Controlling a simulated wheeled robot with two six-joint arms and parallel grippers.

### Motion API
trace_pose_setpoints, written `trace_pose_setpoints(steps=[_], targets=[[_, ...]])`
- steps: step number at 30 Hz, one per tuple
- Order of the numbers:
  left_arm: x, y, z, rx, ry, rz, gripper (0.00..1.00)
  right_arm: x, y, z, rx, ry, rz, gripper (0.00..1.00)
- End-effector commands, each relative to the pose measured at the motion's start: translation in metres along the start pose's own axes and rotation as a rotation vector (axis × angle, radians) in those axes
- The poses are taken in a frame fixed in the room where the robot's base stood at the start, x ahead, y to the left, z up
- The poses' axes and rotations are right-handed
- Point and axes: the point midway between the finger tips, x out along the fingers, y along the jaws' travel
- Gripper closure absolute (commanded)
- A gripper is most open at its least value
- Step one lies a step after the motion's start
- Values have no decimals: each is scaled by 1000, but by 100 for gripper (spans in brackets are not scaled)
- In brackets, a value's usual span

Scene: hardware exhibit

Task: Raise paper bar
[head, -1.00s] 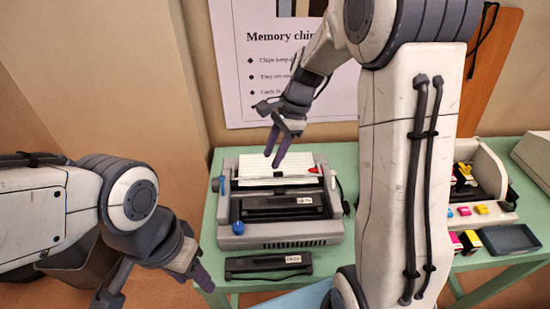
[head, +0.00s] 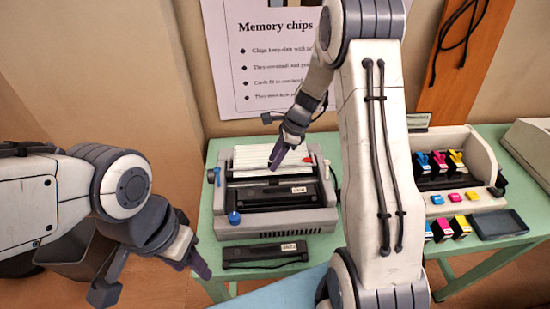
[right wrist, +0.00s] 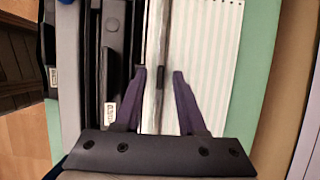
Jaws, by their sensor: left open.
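The printer (head: 276,226) stands on the green table, with white striped paper (head: 246,164) at its back. The paper bar (head: 245,179) is a thin bar lying across the front of the paper. In the right wrist view the bar (right wrist: 160,60) runs between the two purple fingers of my right gripper (right wrist: 160,74). The right gripper (head: 278,165) is open just over the bar; contact cannot be told. My left gripper (head: 200,267) is at the table's left front, away from the printer, pointing down and open.
A dark cartridge labelled in white (head: 265,254) lies in front of the printer. To the right stand an ink unit with coloured cartridges (head: 455,165) and a dark tray (head: 498,224). A memory chips poster (head: 262,55) hangs behind.

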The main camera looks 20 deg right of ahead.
Motion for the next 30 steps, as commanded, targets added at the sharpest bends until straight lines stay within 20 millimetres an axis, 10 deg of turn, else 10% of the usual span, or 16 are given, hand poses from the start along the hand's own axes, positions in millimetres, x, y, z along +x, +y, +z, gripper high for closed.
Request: trace_pose_setpoints(steps=[8,12,30], targets=[[0,0,0,0,0,0,50,2,0,0,-1,0,-1,60],[0,0,0,0,0,0,50,2,0,0,-1,0,-1,100],[0,0,0,0,0,0,50,2,0,0,-1,0,0,100]])
